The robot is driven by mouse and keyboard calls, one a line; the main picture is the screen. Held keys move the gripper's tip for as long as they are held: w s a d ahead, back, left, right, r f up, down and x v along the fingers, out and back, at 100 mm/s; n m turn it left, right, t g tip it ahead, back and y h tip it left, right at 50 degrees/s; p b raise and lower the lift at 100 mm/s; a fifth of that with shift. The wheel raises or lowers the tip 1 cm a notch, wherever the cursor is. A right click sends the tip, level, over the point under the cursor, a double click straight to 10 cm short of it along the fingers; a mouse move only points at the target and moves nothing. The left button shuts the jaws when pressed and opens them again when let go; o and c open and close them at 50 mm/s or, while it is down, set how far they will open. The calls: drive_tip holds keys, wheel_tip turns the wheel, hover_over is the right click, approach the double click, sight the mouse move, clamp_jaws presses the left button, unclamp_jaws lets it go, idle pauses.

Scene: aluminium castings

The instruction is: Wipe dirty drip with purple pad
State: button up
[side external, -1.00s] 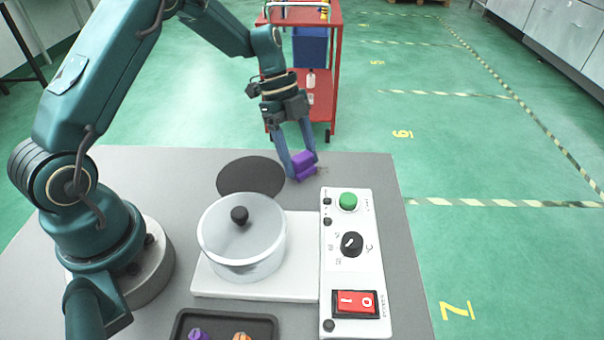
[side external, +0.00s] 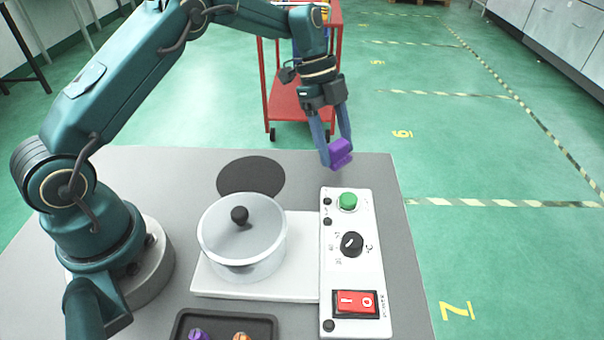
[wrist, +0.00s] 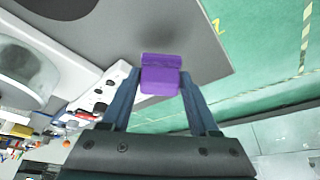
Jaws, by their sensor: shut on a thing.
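My gripper (side external: 336,155) is shut on the purple pad (side external: 341,152), which is tilted and held above the back right part of the grey table (side external: 365,175). In the wrist view the pad (wrist: 160,82) sits between both fingertips of my gripper (wrist: 160,80). A soft dark shade lies on the table just beyond the pad in the wrist view; I cannot tell it from a shadow. I cannot make out a clear dirty drip on the table now.
A control panel (side external: 366,260) with a green button, a dial and a red switch is in front of the pad. A lidded pot (side external: 243,245) stands on a white plate to the left, with a black disc (side external: 250,178) behind it. A dark tray (side external: 182,325) is at the front.

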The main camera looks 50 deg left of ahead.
drive_tip(key=shift+r, duration=2.45)
